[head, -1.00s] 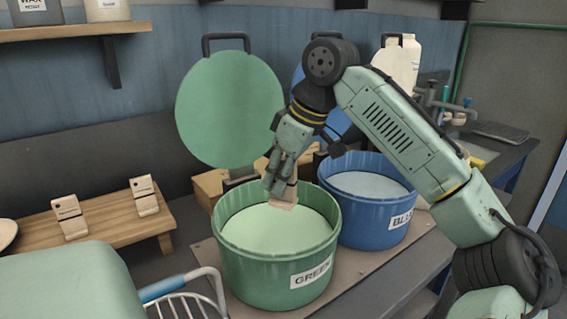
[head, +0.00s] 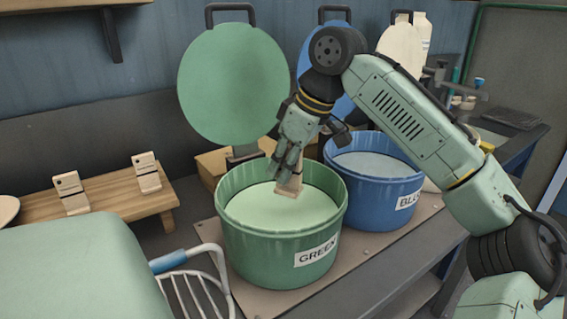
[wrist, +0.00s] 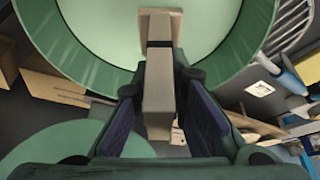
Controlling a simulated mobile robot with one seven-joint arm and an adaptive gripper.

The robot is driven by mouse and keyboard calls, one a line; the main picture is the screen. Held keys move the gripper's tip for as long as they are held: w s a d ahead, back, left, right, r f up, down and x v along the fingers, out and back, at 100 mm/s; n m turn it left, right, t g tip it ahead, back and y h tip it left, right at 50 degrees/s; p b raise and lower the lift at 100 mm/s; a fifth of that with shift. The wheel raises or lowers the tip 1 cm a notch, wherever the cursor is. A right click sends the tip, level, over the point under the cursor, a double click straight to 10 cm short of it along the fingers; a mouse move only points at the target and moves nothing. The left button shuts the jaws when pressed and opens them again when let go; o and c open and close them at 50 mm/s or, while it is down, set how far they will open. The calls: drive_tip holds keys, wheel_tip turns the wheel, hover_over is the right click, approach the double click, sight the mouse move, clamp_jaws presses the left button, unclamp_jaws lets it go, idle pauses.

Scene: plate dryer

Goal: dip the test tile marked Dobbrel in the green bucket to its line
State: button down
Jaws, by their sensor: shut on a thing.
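My gripper (head: 287,169) is shut on a small wooden test tile (head: 289,188) and holds it over the green bucket (head: 309,273). The tile hangs inside the bucket's rim, its lower end close to the pale green liquid (head: 260,212); I cannot tell whether it touches. In the wrist view the tile (wrist: 158,95) sits between the two fingers, its wider end toward the liquid (wrist: 105,25).
The blue bucket (head: 375,188) stands open to the right, with pale liquid in it. Two more tiles (head: 70,193) (head: 147,172) stand on a wooden bench (head: 110,207) at left. A wire rack (head: 195,285) is at the front left. Cardboard boxes (head: 212,163) sit behind the green bucket.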

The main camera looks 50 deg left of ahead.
sight(288, 186)
wheel_tip(288, 186, down, 12)
drive_tip(key=b, duration=0.5)
idle(1.5)
drive_tip(key=shift+f, duration=0.25)
idle(0.6)
idle(1.0)
wheel_tip(288, 186, up, 6)
drive_tip(key=p, duration=0.6)
drive_tip(key=shift+r+p, duration=0.95)
drive_tip(key=shift+r, duration=3.15)
